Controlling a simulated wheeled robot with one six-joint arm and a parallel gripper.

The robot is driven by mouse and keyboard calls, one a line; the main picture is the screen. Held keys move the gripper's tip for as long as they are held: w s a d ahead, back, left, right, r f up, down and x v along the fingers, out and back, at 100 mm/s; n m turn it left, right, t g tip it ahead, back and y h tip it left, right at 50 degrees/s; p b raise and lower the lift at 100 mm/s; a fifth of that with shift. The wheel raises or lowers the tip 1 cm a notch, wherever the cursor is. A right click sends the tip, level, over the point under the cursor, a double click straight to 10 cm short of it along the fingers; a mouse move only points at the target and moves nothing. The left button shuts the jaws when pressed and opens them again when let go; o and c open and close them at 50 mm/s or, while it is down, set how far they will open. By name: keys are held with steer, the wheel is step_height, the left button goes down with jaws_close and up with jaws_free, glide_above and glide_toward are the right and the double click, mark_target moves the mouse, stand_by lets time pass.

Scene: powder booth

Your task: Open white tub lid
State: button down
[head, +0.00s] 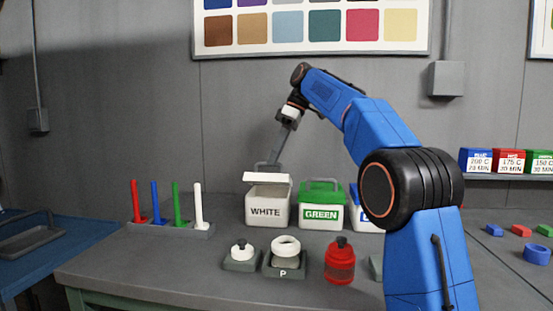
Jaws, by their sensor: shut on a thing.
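The white tub (267,211), marked WHITE, stands on the bench left of the green tub. Its pale lid (267,178) sits raised above the tub's front rim and looks tilted, with a shaded gap beneath it. My gripper (274,160) reaches down from above and behind, shut at the grey handle on top of the lid. The fingertips are small in this view, and their exact contact with the handle is hard to see. The inside of the tub is hidden.
The green tub (321,211) stands close to the right, with a blue-marked tub (367,217) partly behind my arm. A rack of coloured pegs (170,228) is at left. Two small holders (285,269) and a red bottle (339,262) stand in front. Clear bench lies front left.

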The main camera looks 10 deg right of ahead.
steer(key=c, duration=1.8)
jaws_free()
steer(key=shift+s+a, duration=0.1)
